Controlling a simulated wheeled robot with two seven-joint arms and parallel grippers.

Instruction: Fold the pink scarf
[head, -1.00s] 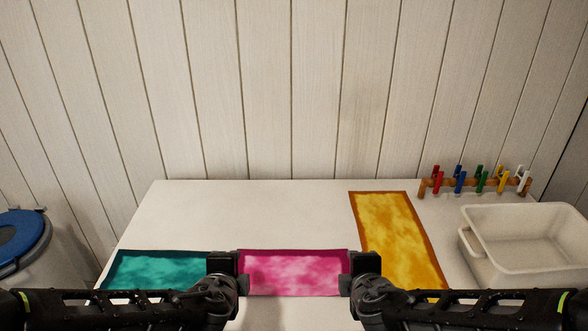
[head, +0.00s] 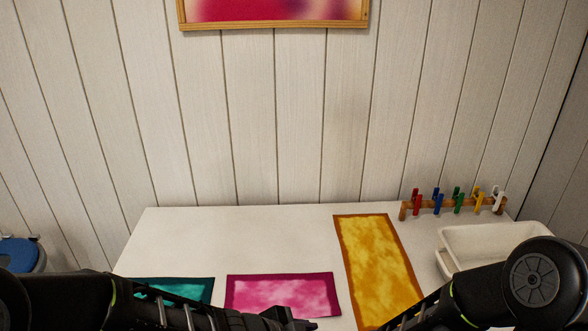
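The pink scarf (head: 282,289) lies flat on the white table as a wide rectangle with a darker magenta border. Its lower edge is partly covered by my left arm. My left gripper (head: 290,319) is at the bottom edge of the head view, in front of the scarf's lower right part. It is cut off, and I cannot tell whether its fingers are open or touch the cloth. My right arm comes in from the right and runs down out of the picture; its gripper is out of view.
A teal scarf (head: 193,289) lies left of the pink one, partly behind my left arm. A yellow scarf (head: 377,262) lies close on its right. A peg rack (head: 450,207) and a white bin (head: 480,238) are at right. The back of the table (head: 235,235) is clear.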

